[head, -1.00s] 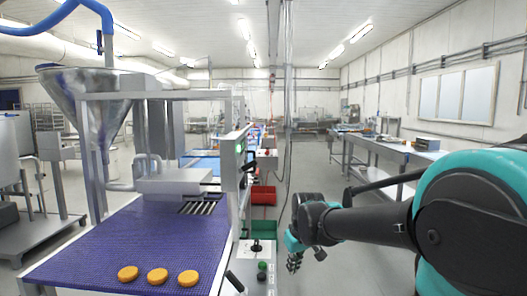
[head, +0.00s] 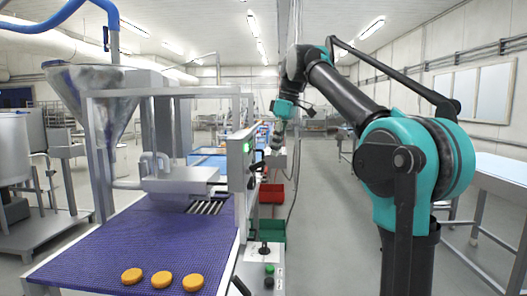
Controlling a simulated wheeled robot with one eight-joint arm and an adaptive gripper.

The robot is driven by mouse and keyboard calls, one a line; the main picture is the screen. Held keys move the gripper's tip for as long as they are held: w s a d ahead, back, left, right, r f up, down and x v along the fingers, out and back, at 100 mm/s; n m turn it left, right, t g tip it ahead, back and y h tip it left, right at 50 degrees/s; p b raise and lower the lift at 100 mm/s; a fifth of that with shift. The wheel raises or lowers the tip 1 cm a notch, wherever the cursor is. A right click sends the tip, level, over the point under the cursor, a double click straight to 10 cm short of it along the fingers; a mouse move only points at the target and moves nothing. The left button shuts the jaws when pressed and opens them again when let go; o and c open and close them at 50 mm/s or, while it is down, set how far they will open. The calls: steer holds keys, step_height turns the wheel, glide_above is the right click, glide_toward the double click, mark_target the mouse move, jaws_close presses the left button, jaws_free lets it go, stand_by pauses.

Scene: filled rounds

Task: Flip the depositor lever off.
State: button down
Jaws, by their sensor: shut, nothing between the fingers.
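The depositor (head: 180,181) stands at the left over a purple belt, with a metal hopper (head: 92,95) above it. A grey panel (head: 240,160) with a lit green indicator is on its right side. A small lever with a black knob (head: 258,165) sticks out at the panel's right edge; its exact position is hard to tell. My gripper (head: 277,138) is raised, pointing down, shut and empty. In the picture it appears just above and right of the lever; I cannot tell the gap in depth, and no contact is visible.
Three orange rounds (head: 162,280) lie on the purple belt (head: 110,245). A control box with a black joystick (head: 264,249) and a green button (head: 269,269) stands at the front. Red (head: 271,193) and green (head: 272,231) bins are behind it.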

steer(key=s+a+r+n, duration=0.2)
steer(key=s+r+n, duration=0.1)
steer(key=r, duration=0.6)
steer(key=shift+s+a+r+n+g, duration=0.15)
steer(key=shift+s+a+n+g, duration=0.15)
steer(key=shift+s+a+g, duration=0.15)
glide_toward(255, 167)
steer(key=x, duration=0.2)
steer(key=w+x, duration=0.1)
steer(key=x, duration=0.2)
steer(key=shift+w, duration=0.1)
